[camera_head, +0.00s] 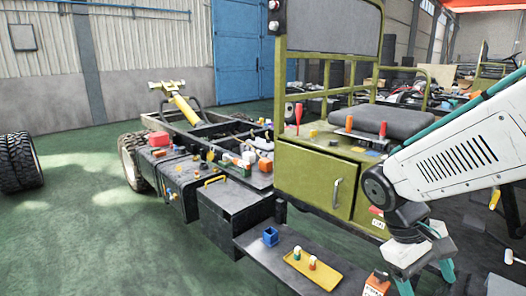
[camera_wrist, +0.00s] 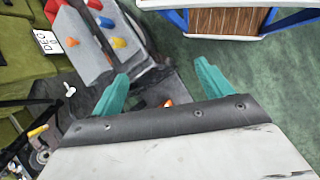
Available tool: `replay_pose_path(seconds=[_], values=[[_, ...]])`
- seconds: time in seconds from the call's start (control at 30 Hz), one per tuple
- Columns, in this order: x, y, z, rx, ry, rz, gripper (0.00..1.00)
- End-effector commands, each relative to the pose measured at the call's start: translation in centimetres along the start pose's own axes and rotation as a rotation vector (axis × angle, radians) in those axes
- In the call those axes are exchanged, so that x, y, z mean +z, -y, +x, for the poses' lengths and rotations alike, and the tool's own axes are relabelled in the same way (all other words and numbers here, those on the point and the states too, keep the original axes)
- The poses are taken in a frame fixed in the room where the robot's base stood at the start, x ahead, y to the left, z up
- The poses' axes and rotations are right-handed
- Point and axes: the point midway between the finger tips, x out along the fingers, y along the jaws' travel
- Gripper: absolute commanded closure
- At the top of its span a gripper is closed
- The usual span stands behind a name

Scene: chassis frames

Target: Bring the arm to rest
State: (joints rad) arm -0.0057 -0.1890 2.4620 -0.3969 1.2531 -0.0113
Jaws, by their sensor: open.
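My arm (camera_head: 450,150) reaches in from the right in the head view, a white link with teal trim bent down at a dark joint. My gripper (camera_head: 425,278) hangs at its end near the bottom edge, low beside the olive cab. Its teal fingers stand apart; in the wrist view the gripper (camera_wrist: 163,76) is open, with nothing held between the fingertips. A small orange thing (camera_wrist: 168,103) shows beyond the fingers, partly hidden by the gripper body.
The chassis frame with the olive cab (camera_head: 315,180) fills the middle. A dark step (camera_head: 262,248) bears a yellow tray (camera_head: 325,276) and a blue open box (camera_head: 270,236). Several small parts lie on the chassis. Green floor (camera_head: 90,240) is free at left. A blue-framed, wood-topped thing (camera_wrist: 225,20) shows in the wrist view.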

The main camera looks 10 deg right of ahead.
Motion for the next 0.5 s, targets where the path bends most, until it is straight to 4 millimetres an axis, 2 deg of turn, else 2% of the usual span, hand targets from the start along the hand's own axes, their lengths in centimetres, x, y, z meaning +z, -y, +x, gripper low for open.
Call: replay_pose_path(seconds=[0.1, 0.3, 0.5], values=[[2.1, 2.7, -1.9, -0.137, -0.126, 0.097, 0.22], [5.0, 6.2, -4.8, -0.314, -0.32, 0.196, 0.22], [7.1, 6.6, -6.5, -0.341, -0.452, 0.227, 0.22]])
